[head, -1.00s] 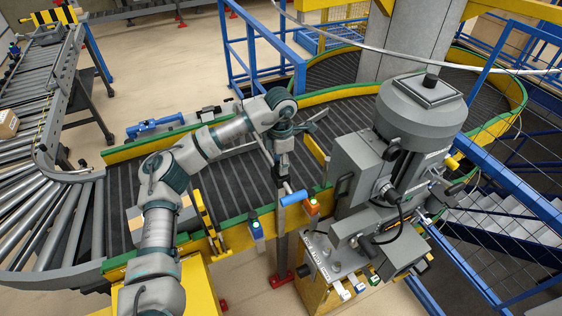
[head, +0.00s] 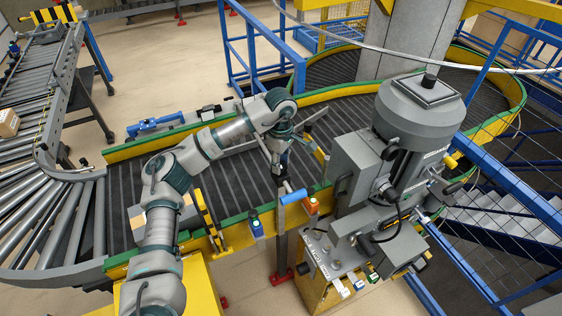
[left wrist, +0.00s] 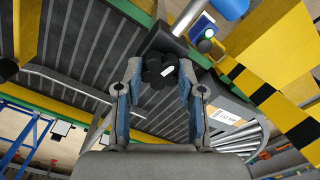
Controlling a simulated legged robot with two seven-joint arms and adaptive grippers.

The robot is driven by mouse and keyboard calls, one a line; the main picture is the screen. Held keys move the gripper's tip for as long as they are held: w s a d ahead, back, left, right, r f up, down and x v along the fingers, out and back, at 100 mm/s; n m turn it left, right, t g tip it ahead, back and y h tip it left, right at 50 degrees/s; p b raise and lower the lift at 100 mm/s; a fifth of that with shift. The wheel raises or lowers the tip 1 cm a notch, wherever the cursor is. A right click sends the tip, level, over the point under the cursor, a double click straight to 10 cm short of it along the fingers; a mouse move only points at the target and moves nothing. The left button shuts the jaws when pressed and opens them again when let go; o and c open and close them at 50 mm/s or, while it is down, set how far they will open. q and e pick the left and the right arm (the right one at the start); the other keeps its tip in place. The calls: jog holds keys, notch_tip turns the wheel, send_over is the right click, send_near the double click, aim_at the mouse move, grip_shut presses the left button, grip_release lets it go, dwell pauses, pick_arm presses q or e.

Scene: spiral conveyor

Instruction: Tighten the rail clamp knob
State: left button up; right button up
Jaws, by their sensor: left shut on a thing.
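The rail clamp knob (left wrist: 160,70) is black and lobed, with a pale mark on its face. It sits against a dark grey clamp block (left wrist: 163,38) at the top of the left wrist view. My left gripper (left wrist: 158,78) has one finger on each side of the knob and is shut on it. In the head view my left gripper (head: 281,172) points down at the conveyor's near guard rail, just behind a blue-gripped bar (head: 294,197). The knob is mostly hidden there. My right gripper is not in view.
A large grey machine (head: 423,110) stands close to the right of my left gripper. An orange button box (head: 312,204) and a blue one with a green lamp (head: 256,224) sit along the near rail. The dark conveyor bed (head: 235,180) lies beneath my left arm.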

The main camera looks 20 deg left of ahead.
pick_arm(q)
jog(key=shift+m, duration=1)
jog(key=o, duration=1)
jog(key=shift+c, duration=0.2)
jog(key=shift+o, duration=0.9)
jog(key=shift+w+a, duration=0.15)
notch_tip(320, 180, up, 12)
jog(key=shift+f, duration=0.15)
